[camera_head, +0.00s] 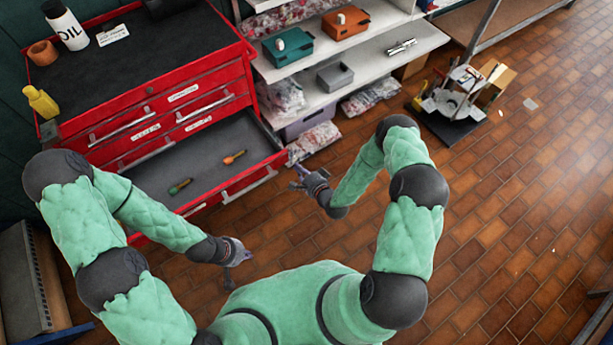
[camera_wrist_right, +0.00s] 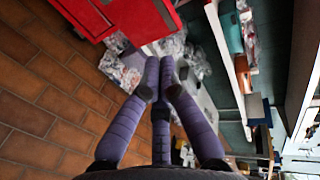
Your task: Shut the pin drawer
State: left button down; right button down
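The red tool cabinet (camera_head: 60,129) stands at the upper left. Its lowest visible drawer (camera_head: 205,155) is pulled well out, showing a grey floor. A green-handled tool (camera_head: 180,186) and an orange-handled tool (camera_head: 234,157) lie inside it. The drawer's front has a long handle (camera_head: 250,187). My right gripper (camera_head: 294,178) is open and empty, just right of the drawer's front corner, apart from it. In the right wrist view its purple fingers (camera_wrist_right: 159,75) point toward the red cabinet's edge. My left gripper (camera_head: 238,270) looks open and empty over the floor in front of the drawer.
The drawers above look shut. An oil bottle (camera_head: 66,25), a yellow bottle (camera_head: 41,102) and a brown ring (camera_head: 42,53) stand on the cabinet top. Shelves (camera_head: 355,52) with boxes stand to the right. A cluttered dark base (camera_head: 446,124) sits on the floor. Brick floor at right is mostly free.

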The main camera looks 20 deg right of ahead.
aim_at(286, 154)
pick_arm(q)
jog(key=shift+f+b, duration=0.5)
jog(key=shift+f, duration=0.15)
pick_arm(e)
jog(key=shift+r+x, duration=0.2)
jog(key=shift+x, duration=0.75)
jog(key=shift+r+x, duration=0.15)
jog(key=shift+x, duration=0.85)
jog(key=shift+r+x, duration=0.2)
jog(key=shift+x, duration=0.75)
jog(key=shift+w, duration=0.2)
